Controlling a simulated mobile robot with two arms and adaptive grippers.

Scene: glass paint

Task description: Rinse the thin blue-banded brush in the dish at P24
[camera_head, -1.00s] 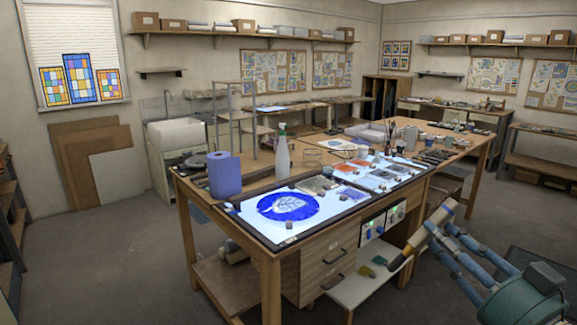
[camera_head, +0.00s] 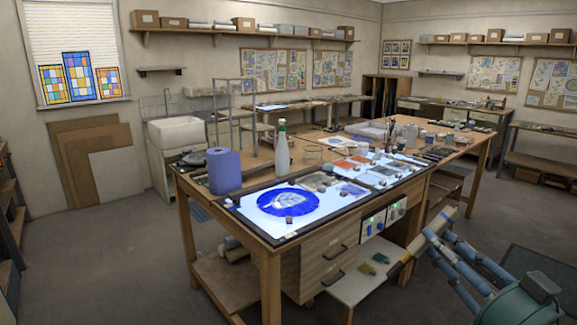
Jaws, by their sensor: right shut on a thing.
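My right gripper (camera_head: 432,238) is at the lower right, in front of the workbench's right end. It is shut on a long brush-like thing (camera_head: 403,262), tilted with its dark end toward the lower left. I cannot make out the dish or a P24 mark. My left gripper is not in view.
The workbench (camera_head: 262,243) carries a lit panel with a blue round glass design (camera_head: 287,202). A blue paper roll (camera_head: 224,171) and a white bottle with a green top (camera_head: 282,152) stand behind it. Coloured glass pieces crowd the panel's right side. Floor at left is clear.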

